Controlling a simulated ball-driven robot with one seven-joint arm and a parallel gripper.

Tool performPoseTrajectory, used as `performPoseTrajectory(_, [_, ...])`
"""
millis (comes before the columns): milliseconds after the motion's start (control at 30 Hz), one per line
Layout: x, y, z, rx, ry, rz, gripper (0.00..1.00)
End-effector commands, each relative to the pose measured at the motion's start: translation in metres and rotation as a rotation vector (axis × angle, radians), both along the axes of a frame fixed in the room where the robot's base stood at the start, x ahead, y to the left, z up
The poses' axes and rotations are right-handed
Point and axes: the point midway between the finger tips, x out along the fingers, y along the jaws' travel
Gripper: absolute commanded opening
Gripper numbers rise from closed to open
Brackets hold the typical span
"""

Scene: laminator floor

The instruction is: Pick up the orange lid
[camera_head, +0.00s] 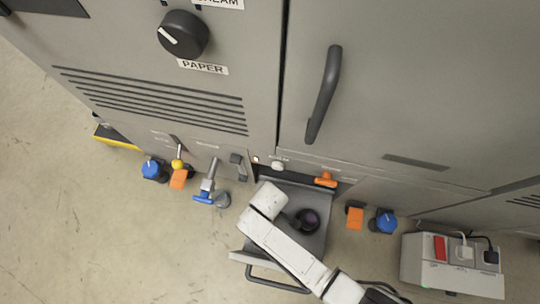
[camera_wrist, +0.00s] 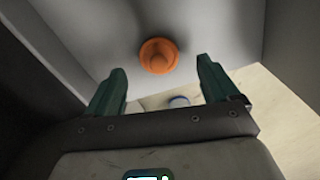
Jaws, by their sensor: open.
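The orange lid (camera_wrist: 158,55) is a round orange disc with a raised knob, seen in the wrist view against a pale grey surface. My gripper (camera_wrist: 162,67) is open, with one dark green finger on each side of the lid in the picture. The lid appears beyond the fingertips, with nothing held between them. In the head view, a small orange piece (camera_head: 326,180) shows on the machine front above the drawer-like grey tray (camera_head: 318,195); I cannot tell whether it is the lid. My fingers cannot be made out in the head view.
The grey machine front carries a black door handle (camera_head: 325,95) and a dark knob (camera_head: 183,34). Low on it are blue-handled valves (camera_head: 153,169) and orange pieces (camera_head: 355,218). A grey switch box (camera_head: 452,264) with plugs stands at right. Floor at left is clear.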

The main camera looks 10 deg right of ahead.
Motion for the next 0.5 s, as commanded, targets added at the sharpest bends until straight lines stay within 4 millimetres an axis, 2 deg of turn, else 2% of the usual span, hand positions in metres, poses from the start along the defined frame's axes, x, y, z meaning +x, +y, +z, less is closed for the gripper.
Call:
performPoseTrajectory(33, [0.001,-0.001,-0.013,0.000,0.000,0.000,0.88])
performPoseTrajectory(200, [0.001,-0.001,-0.031,-0.001,0.001,0.001,0.88])
performPoseTrajectory(467, [0.001,-0.001,-0.031,0.001,-0.001,0.000,0.88])
performPoseTrajectory(500, [0.001,-0.001,-0.031,0.001,-0.001,0.000,0.85])
